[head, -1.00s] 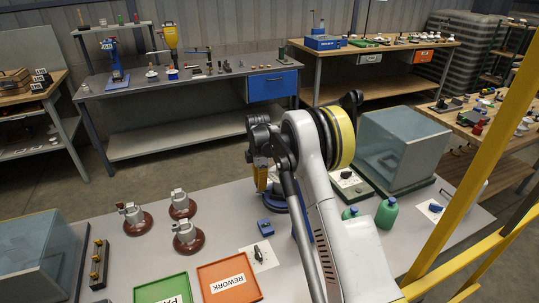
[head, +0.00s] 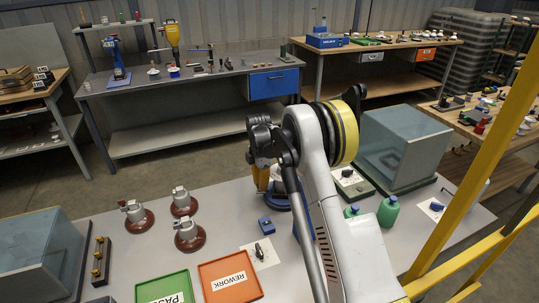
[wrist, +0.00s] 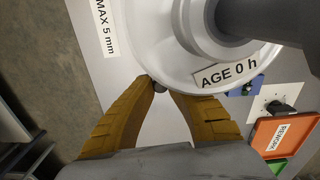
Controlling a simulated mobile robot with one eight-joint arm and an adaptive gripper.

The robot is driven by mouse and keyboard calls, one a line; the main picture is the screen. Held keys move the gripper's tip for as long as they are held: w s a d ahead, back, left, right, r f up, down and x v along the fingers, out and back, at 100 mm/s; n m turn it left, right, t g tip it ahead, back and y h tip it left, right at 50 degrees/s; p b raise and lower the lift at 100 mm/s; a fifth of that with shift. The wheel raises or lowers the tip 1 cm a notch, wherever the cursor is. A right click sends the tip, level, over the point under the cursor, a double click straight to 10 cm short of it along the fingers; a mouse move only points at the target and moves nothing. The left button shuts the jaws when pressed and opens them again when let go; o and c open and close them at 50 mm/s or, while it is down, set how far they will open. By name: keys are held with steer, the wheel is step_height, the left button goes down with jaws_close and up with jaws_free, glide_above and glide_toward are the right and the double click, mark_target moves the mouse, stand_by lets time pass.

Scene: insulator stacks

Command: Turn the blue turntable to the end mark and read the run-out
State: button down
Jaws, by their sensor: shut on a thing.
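The blue turntable (head: 279,204) is on the front bench, mostly hidden behind my arm in the head view. My gripper (head: 262,188) points down beside it. In the wrist view my gripper (wrist: 160,87) has its two yellow fingers closing on a small dark knob (wrist: 158,86) at the rim of a white disc (wrist: 170,45). The blue turntable itself is not clear in the wrist view. Any mark or run-out reading is hidden or too small to read.
A "MAX 5 mm" label (wrist: 104,26) lies on the bench. An orange REWORK tray (head: 230,277), a green tray (head: 165,288), a small blue block (head: 266,224) and several brown-based grey fittings (head: 188,236) stand leftward. Green bottles (head: 388,211) and a glass box (head: 400,150) stand right.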

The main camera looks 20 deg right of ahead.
steer(key=c, duration=1.3)
jaws_free()
steer(key=shift+d, duration=0.3)
steer(key=shift+c, duration=0.2)
steer(key=shift+a, duration=0.1)
step_height(320, 180, up, 12)
steer(key=shift+s+r, duration=0.2)
steer(key=shift+s, duration=0.05)
